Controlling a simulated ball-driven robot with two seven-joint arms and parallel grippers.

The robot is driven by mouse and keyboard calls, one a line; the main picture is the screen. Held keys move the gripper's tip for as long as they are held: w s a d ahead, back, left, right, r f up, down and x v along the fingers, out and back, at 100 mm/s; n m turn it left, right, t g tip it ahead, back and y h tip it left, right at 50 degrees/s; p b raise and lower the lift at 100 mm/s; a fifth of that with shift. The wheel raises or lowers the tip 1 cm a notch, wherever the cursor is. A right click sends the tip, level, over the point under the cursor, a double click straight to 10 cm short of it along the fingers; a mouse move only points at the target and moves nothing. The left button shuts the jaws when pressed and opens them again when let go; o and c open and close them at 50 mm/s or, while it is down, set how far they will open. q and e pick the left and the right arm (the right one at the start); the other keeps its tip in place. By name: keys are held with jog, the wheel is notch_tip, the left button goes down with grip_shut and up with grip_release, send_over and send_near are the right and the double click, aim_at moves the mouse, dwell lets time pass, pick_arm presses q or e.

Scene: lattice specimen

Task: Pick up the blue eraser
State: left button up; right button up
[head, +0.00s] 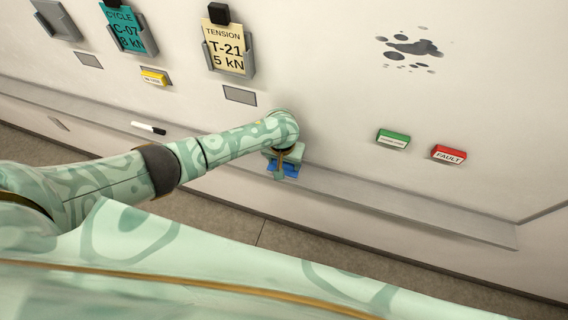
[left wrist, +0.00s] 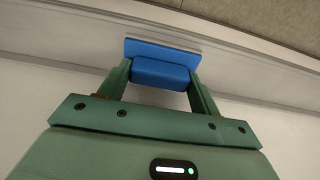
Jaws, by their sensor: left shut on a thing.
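The blue eraser (head: 284,170) is at the ledge below the whiteboard in the head view, partly hidden by my left gripper (head: 288,160). In the left wrist view the eraser (left wrist: 162,72) has a blue body and a paler edge along its far side. The two green fingers of my left gripper (left wrist: 160,88) stand on either side of its near part and are shut on it. I cannot tell whether the eraser still touches the ledge. My right gripper is in neither view.
The ledge (head: 400,203) runs along the board's lower edge, with a marker (head: 148,128) on it to the left. Green (head: 393,139) and red (head: 449,154) magnets sit on the board to the right. Dark smudges (head: 410,47) mark the upper board. Card holders (head: 229,50) hang at upper left.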

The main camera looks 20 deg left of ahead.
pick_arm(q)
jog(key=r+p, duration=0.1)
jog(key=r, duration=0.1)
jog(key=r+p, duration=0.1)
jog(key=r, duration=0.1)
jog(key=shift+s+a+r+p, duration=0.1)
jog(key=shift+a+p, duration=0.15)
jog(key=shift+p, duration=0.05)
jog(key=s+a+r+p, duration=0.5)
jog(key=a+r, duration=0.3)
jog(key=a, duration=0.3)
jog(key=shift+s+a+r, duration=0.35)
jog(key=shift+s+r, duration=0.05)
jog(key=shift+s, duration=0.5)
jog(key=shift+o, duration=0.5)
